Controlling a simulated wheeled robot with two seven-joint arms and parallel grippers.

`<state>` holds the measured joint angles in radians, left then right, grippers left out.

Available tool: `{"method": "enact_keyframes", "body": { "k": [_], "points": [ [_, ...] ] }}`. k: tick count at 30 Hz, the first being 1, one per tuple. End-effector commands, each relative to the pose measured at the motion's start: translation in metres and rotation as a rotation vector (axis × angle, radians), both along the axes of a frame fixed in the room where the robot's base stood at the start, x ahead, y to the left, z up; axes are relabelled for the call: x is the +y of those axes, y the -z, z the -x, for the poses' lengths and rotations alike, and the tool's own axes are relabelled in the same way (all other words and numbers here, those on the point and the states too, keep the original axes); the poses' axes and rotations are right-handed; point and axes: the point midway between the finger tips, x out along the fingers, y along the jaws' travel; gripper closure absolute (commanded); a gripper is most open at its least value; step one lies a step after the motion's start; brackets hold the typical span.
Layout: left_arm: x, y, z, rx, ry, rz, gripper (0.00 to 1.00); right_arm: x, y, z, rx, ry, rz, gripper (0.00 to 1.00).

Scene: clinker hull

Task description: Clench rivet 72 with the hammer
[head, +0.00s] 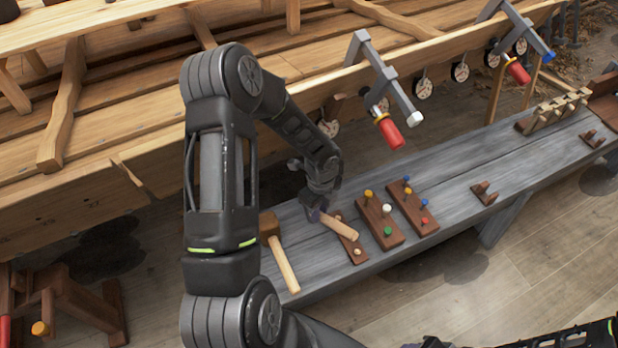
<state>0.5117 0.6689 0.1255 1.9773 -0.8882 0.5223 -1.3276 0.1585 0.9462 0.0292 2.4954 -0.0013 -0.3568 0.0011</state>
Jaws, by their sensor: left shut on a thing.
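My left gripper (318,208) is low over the grey bench, shut on a tool with a pale wooden handle (341,229). This looks like the hammer. Its handle points right and toward the viewer, over a small brown rack; its head is mostly hidden at the jaws. The clinker hull (130,130) runs across the back, with small dark marks on its planks. I cannot make out rivet 72. Dark parts of my right arm show at the lower right edge; its gripper is not clear there.
A wooden mallet (285,268) lies on the bench (450,165) left of my gripper. Brown blocks with coloured pegs (381,221) stand to the right. Grey clamps with red handles (388,131) hang on the hull's edge. A wooden trestle (75,300) stands at lower left.

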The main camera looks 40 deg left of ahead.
Motion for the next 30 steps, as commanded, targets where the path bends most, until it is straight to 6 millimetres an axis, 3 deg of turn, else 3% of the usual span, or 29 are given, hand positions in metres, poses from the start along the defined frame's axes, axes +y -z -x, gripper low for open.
{"method": "enact_keyframes", "body": {
  "k": [9,18,24,30],
  "points": [
    [-0.061,-0.038,-0.033,-0.009,-0.772,0.001,1.0,0.0,0.0,0.0,0.0,0.0,0.0,0.64],
    [-0.115,-0.069,-0.048,-0.005,-1.459,0.005,1.0,0.0,0.0,0.0,0.0,0.0,0.0,0.64],
    [-0.13,-0.078,-0.05,-0.002,-1.667,0.003,1.0,0.0,0.0,0.0,0.0,0.0,0.0,0.64],
    [-0.132,-0.08,-0.05,-0.001,-1.699,0.002,1.0,0.0,0.0,0.0,0.0,0.0,0.0,0.64]
  ]
}}
